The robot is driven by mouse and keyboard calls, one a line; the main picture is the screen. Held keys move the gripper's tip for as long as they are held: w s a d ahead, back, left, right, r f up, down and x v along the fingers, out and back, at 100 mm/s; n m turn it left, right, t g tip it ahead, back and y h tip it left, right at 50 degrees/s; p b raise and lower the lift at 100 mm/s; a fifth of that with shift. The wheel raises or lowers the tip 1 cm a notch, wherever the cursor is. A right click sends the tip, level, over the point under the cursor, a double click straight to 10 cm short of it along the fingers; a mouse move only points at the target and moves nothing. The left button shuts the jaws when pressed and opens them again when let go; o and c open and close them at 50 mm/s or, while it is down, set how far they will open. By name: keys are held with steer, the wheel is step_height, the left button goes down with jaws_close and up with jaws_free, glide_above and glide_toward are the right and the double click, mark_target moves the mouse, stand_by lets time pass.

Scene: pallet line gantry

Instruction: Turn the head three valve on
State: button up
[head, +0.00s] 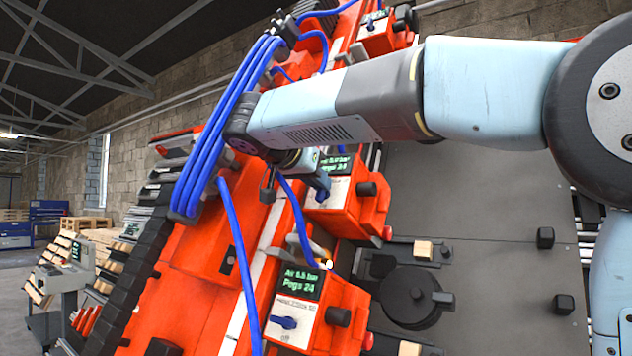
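Three orange heads with small screens and blue valve knobs stand in a slanting row in the head view. The nearest head (340,318) has a lit screen reading about 5.5 bar and "Pegs 24", and its blue valve knob (284,323) lies roughly crosswise above an "off" mark. The middle head (368,212) has its blue knob (322,196) partly behind my gripper. The far head (382,40) is at the top. Which is head three I cannot read. My gripper (295,182) hangs beside the middle head, its dark fingers seemingly apart, partly hidden; contact with the knob cannot be told.
Blue hoses (218,120) loop over the orange gantry, and one hose (240,260) hangs in front. A grey panel (480,190) with black blocks lies right. A console (62,275) and pallets stand at left on open floor.

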jaws_close()
steer(key=shift+a, duration=0.1)
steer(key=shift+n, duration=0.3)
steer(key=n, duration=0.3)
steer(key=shift+w+a+n, duration=0.1)
steer(key=shift+w+n, duration=0.05)
steer(key=shift+n, duration=0.25)
steer(key=n, duration=0.4)
steer(key=n+y, duration=0.1)
steer(key=n, duration=0.4)
steer(key=a+f+n, duration=0.1)
steer(key=n, duration=0.4)
steer(key=shift+a+y, duration=0.1)
steer(key=shift+y, duration=0.3)
steer(key=shift+f+n, duration=0.1)
steer(key=shift+n, duration=0.2)
